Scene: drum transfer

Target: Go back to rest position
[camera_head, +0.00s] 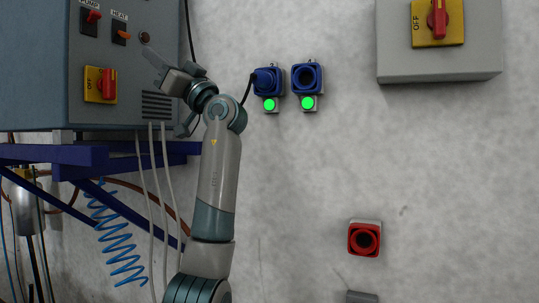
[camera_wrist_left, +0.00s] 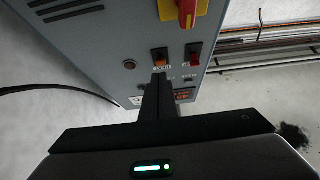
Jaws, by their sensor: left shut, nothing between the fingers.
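My left gripper (camera_head: 153,58) is in front of the right part of the grey-blue control cabinet (camera_head: 118,62), near the round indicator (camera_head: 145,37). In the left wrist view the gripper (camera_wrist_left: 158,78) has its two dark fingers together with nothing between them. My left arm rises from the bottom of the head view and bends left at the wrist. My right gripper is out of view.
The cabinet sits over a blue bracket (camera_head: 75,155). A red rotary switch (camera_head: 108,84) is low on the cabinet. Blue sockets (camera_head: 307,77) with green lights, a red socket (camera_head: 364,240) and a grey switch box (camera_head: 440,65) are on the wall. Hoses hang left of my arm.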

